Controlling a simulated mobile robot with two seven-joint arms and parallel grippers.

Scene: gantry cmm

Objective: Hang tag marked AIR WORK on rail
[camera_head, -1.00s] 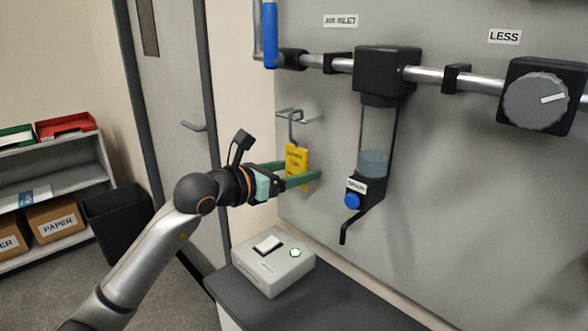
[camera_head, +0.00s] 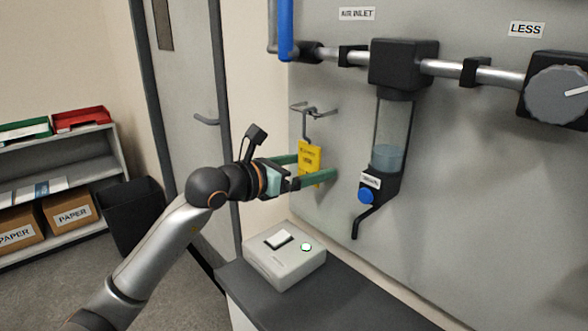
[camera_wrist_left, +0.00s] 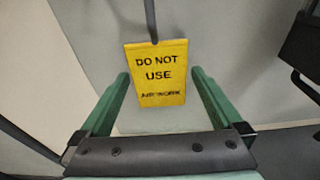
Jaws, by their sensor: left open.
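The yellow tag (camera_head: 309,161) hangs by a grey hook from the small rail (camera_head: 314,110) on the grey panel. In the left wrist view the tag (camera_wrist_left: 158,74) reads DO NOT USE, with a smaller line that looks like AIR WORK. My left gripper (camera_head: 318,168) is open, with its green fingers on either side of the tag. In the left wrist view, gaps show between the tag and both fingers (camera_wrist_left: 164,88). The tag hangs roughly upright, slightly tilted. My right gripper is not in view.
A filter bowl (camera_head: 388,140) with a blue drain knob hangs right of the tag under a metal pipe. A grey switch box (camera_head: 284,257) stands on the dark bench below. A blue lever (camera_head: 286,30) is above. A door, black bin and shelf are at left.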

